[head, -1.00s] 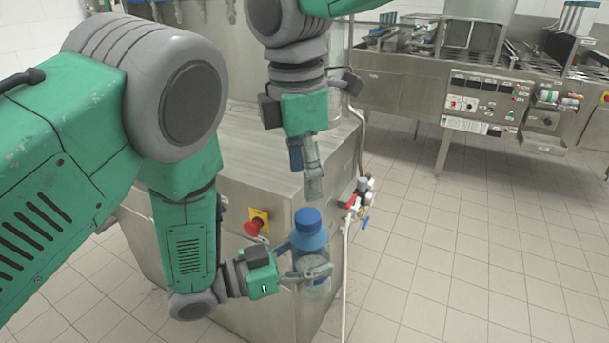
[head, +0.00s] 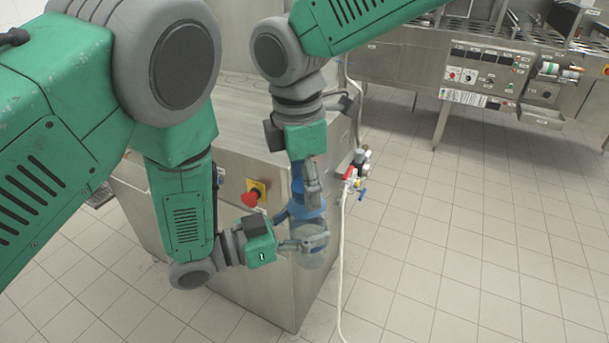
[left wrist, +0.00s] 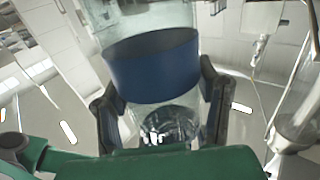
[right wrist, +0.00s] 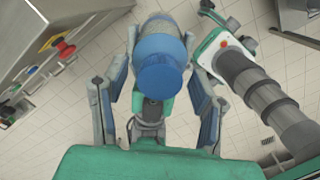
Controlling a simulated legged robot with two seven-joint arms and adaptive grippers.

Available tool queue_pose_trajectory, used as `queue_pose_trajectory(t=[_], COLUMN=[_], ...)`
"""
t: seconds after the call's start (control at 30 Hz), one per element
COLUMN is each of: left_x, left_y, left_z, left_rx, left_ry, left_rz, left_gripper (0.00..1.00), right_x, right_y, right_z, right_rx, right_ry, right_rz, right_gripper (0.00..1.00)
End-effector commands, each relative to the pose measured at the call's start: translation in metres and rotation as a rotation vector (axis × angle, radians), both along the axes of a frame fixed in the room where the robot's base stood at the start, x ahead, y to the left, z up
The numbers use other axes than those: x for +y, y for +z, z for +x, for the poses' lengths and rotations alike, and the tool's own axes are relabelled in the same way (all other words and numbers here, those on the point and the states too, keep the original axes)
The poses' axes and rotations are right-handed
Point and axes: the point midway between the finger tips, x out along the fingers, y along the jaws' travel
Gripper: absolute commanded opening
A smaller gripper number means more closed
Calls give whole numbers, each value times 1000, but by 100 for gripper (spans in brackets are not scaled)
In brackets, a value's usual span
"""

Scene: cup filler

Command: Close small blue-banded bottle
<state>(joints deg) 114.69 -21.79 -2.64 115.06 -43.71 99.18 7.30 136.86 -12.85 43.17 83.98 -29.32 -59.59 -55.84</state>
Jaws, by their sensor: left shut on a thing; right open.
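The small bottle (head: 309,258) is clear with a blue band (left wrist: 152,66) and a blue cap (right wrist: 160,76) on top. My left gripper (head: 306,243) is shut on its body and holds it near upright in front of the steel cabinet's corner. In the left wrist view, the fingers sit on both sides of the clear body by the band. My right gripper (head: 309,188) is open above the bottle, pointing down. In the right wrist view, its fingers stand on either side of the cap, with gaps. How tightly the cap sits cannot be told.
The steel cabinet (head: 245,262) stands close behind the bottle, with a red emergency button (head: 250,199) on its side. A white hose (head: 341,265) and valves (head: 355,172) are just right of the bottle. Tiled floor (head: 450,250) is clear at the right.

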Motion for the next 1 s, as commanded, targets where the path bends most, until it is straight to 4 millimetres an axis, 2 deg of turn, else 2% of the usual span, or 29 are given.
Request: queue_pose_trajectory(t=[0.07,0.1,0.23,0.27,0.47,0.67,0.93,0.97,1.0], left_x=[0,0,0,0,0,0,0,0,-1], left_y=[1,1,1,1,1,1,1,1,1], left_z=[0,0,0,0,0,0,0,0,0], left_rx=[-2,-2,-2,-2,-2,-2,-2,-2,-2], left_ry=[0,0,0,0,-1,-1,-1,-1,-1], left_rz=[-1,-2,-1,-1,-1,-2,-1,-1,-1], left_gripper=[0,0,0,0,0,0,0,0,0], right_x=[0,0,0,0,0,0,1,1,1], right_y=[0,0,0,0,0,0,0,0,0], right_z=[0,0,0,0,0,0,0,0,0], right_rx=[0,0,0,0,-4,-21,-20,-20,-21], right_ry=[0,0,0,0,-30,-263,-288,-287,-287], right_rz=[0,0,0,0,0,8,12,12,12], right_gripper=[53,50,4,2,1,1,1,39,53])
